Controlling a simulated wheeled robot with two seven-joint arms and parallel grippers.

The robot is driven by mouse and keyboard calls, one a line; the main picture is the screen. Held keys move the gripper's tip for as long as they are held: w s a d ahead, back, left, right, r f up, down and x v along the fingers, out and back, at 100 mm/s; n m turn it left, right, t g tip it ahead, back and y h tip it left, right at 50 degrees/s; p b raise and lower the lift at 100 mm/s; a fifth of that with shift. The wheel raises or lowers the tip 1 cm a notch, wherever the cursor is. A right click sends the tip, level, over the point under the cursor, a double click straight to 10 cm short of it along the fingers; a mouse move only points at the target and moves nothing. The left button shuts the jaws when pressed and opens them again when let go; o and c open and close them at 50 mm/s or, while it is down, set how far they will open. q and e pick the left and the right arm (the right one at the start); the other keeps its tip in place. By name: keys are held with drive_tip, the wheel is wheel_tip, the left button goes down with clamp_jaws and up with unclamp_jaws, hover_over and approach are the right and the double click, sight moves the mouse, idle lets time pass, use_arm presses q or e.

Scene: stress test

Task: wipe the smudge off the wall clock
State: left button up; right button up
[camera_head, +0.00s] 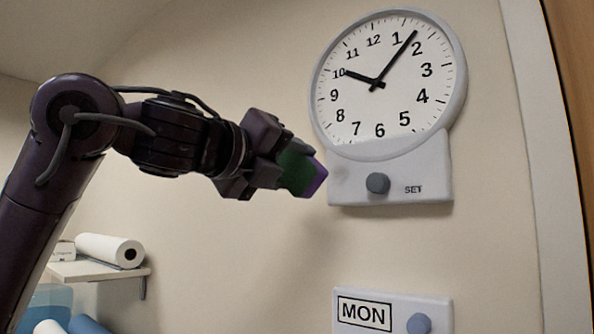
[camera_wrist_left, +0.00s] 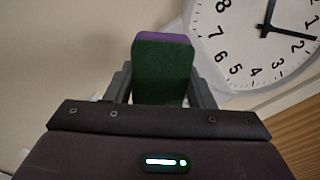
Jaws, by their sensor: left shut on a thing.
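The round white wall clock (camera_head: 350,105) has a grey rim and black hands, and a pale panel (camera_head: 425,170) with a grey knob (camera_head: 377,183) and the word SET below its face. A faint grey smudge (camera_head: 342,172) shows on the panel, left of the knob. My left gripper (camera_head: 283,166) is shut on a green and purple sponge-like block (camera_head: 298,170), purple end outward. The block's tip is just left of the panel in the head view; contact is not clear. The wrist view shows the block (camera_wrist_left: 162,75) left of the clock face (camera_wrist_left: 235,50). My right gripper is out of view.
A second wall panel (camera_head: 395,300) marked MON, with a knob, is below the clock. A white trim and brown wood edge (camera_head: 575,120) stand at the right. A shelf (camera_head: 95,270) with a white paper roll (camera_head: 108,250) is at lower left. Bare wall lies between.

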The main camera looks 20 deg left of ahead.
use_arm(q)
drive_tip(key=shift+s+a, duration=0.1)
drive_tip(key=shift+s, duration=0.1)
drive_tip(key=shift+w, duration=0.1)
drive_tip(key=shift+w+d+r+p, duration=0.1)
drive_tip(key=shift+w+d+p, duration=0.15)
drive_tip(key=shift+w+p, duration=0.2)
drive_tip(key=p+x, duration=0.2)
drive_tip(key=x, duration=0.1)
drive_tip(key=shift+w+d, duration=0.1)
drive_tip(key=shift+w, duration=0.3)
drive_tip(key=shift+x, duration=0.95)
drive_tip(key=shift+x, duration=1)
